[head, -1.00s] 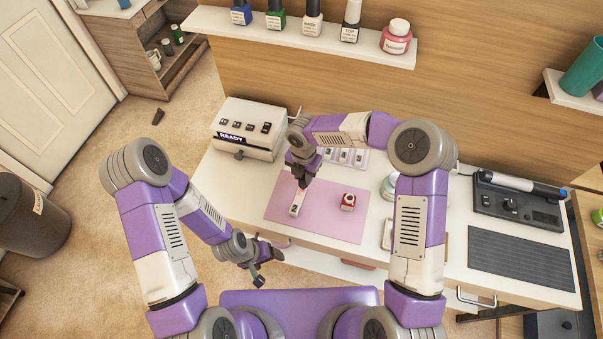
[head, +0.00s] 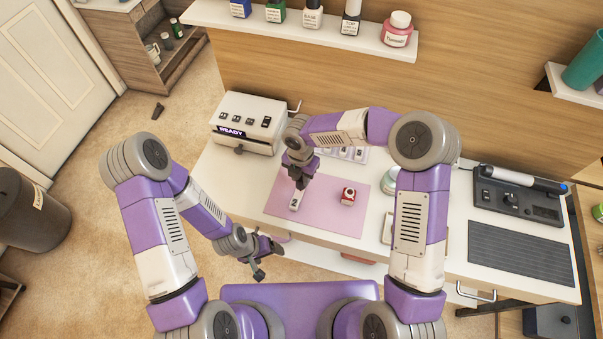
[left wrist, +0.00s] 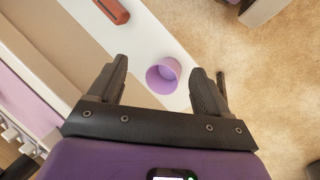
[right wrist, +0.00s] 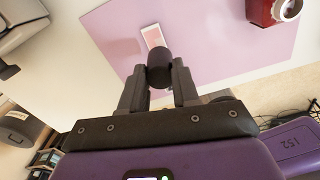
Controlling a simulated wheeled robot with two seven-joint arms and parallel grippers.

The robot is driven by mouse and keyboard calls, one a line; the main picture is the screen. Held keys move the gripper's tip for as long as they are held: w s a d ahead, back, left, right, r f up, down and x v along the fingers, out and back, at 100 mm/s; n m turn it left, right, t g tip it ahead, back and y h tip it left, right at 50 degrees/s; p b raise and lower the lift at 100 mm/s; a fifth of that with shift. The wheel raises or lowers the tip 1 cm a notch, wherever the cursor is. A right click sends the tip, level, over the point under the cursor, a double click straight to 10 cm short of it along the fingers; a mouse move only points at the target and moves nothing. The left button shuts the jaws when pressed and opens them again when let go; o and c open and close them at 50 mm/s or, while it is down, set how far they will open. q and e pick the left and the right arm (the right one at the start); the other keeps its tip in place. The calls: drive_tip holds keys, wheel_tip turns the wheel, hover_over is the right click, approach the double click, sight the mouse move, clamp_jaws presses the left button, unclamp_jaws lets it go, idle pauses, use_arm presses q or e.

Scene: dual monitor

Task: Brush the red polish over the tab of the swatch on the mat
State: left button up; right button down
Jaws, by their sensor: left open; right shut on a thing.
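The swatch (head: 296,201), a small pale strip marked 2, lies on the pink mat (head: 330,222). In the right wrist view the swatch (right wrist: 152,36) shows a pinkish face with a white border. My right gripper (head: 301,182) is over its far end, shut on a dark round brush cap (right wrist: 159,66). The cap hides the bristles and the near end of the swatch, so I cannot tell whether they touch. The red polish bottle (head: 348,196) stands uncapped on the mat to the right, also in the right wrist view (right wrist: 264,12). My left gripper (head: 267,263) is open and empty before the desk.
A white machine reading READY (head: 247,122) stands at the back left. A tray of numbered swatches (head: 345,154) lies behind the mat. A jar (head: 390,183) is right of it. A purple cup (left wrist: 163,75) shows below the left gripper. A shelf (head: 300,30) holds several bottles.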

drive_tip(key=shift+s+a, duration=0.25)
drive_tip(key=shift+s, duration=0.35)
drive_tip(key=shift+s, duration=0.1)
drive_tip(key=shift+s+a, duration=0.2)
drive_tip(key=shift+s, duration=0.25)
drive_tip(key=shift+a, duration=0.1)
drive_tip(key=shift+w, duration=0.15)
drive_tip(key=shift+w, duration=0.3)
drive_tip(key=shift+w+d+p, duration=0.2)
drive_tip(key=shift+w+p, duration=0.05)
drive_tip(key=shift+p, duration=0.1)
drive_tip(key=shift+w, duration=0.1)
